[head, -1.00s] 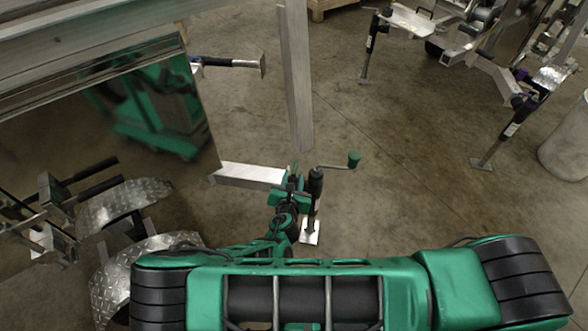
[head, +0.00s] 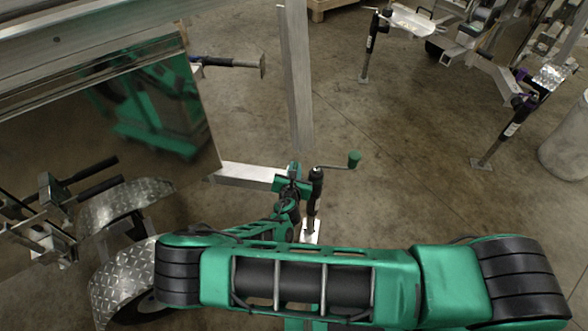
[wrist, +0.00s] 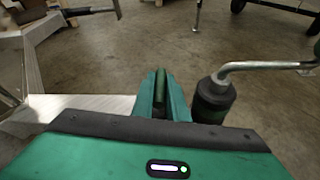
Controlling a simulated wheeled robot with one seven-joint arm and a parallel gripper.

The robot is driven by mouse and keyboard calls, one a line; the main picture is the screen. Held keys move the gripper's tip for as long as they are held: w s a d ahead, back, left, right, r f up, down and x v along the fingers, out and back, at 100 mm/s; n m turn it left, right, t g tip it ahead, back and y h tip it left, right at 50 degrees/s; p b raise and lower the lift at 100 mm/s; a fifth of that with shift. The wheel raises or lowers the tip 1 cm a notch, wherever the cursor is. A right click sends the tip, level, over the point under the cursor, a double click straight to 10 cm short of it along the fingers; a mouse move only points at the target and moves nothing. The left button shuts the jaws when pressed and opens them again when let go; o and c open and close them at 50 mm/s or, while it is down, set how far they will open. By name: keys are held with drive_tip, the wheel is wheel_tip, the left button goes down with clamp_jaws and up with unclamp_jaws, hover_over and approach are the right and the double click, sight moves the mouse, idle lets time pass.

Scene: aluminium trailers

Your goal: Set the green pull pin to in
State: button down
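My gripper (wrist: 161,92) is at the end of the silver trailer beam, beside the upright black jack. In the wrist view, its two teal fingers stand close together around a narrow dark green piece, which appears to be the green pull pin (wrist: 160,88). The fingers hide most of the pin, so I cannot see how far in or out it sits. In the head view, my gripper (head: 292,174) is small and covers the pin. The jack (head: 315,190) stands just right of my gripper, with its crank handle and dark green knob (head: 354,158) reaching right.
The silver beam (head: 248,174) runs left from my gripper to the trailer with a shiny side panel (head: 150,105). A metal post (head: 297,80) rises behind. A diamond-plate fender (head: 125,280) is at lower left. Floor to the right is open; another trailer (head: 495,75) stands at upper right.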

drive_tip(key=shift+f, duration=1.95)
drive_tip(key=c, duration=1.7)
unclamp_jaws()
drive_tip(key=shift+f, duration=0.1)
drive_tip(key=shift+c, duration=0.2)
drive_tip(key=shift+s, duration=0.1)
drive_tip(key=v, duration=1)
drive_tip(key=shift+s+r, duration=0.2)
drive_tip(key=shift+s, duration=0.05)
drive_tip(key=shift+r, duration=0.1)
